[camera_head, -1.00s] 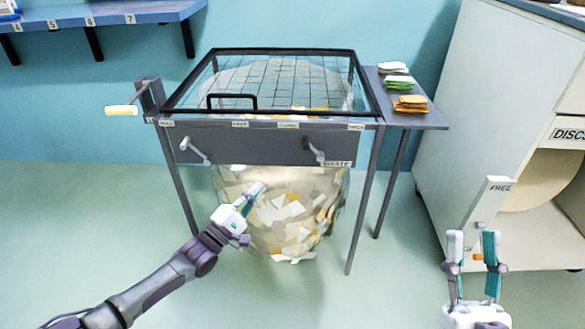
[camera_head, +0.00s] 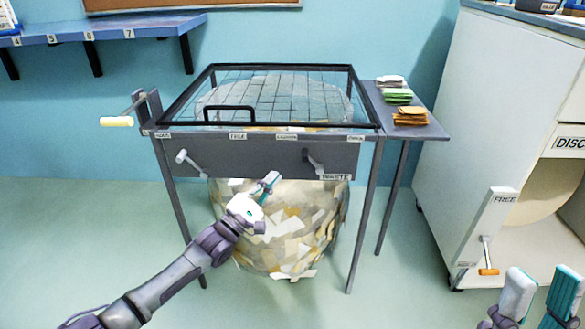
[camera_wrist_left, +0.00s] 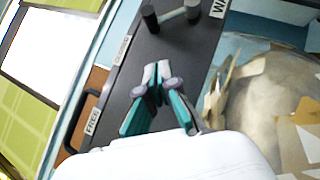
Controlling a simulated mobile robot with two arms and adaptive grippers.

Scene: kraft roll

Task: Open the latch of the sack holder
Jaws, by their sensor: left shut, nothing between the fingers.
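The sack holder is a dark grey frame whose front panel (camera_head: 250,157) carries two pale-ended levers. The left lever (camera_head: 188,161) is tilted; the right lever (camera_head: 313,160) sits beside the WASTE label. I cannot tell which part is the latch. A clear sack (camera_head: 300,225) full of paper scraps hangs below. My left gripper (camera_head: 270,181) is shut and empty, in front of the panel's lower edge, left of the right lever. In the left wrist view its fingertips (camera_wrist_left: 156,72) are below the right lever (camera_wrist_left: 170,15), apart from it. My right gripper (camera_head: 540,290) is open and empty at bottom right.
A gridded lid (camera_head: 280,95) with a black handle covers the holder. A crank (camera_head: 118,121) sticks out at its left. A side shelf (camera_head: 405,125) holds stacks of paper. A white cabinet (camera_head: 510,100) with a FREE lever stands right. Floor in front is open.

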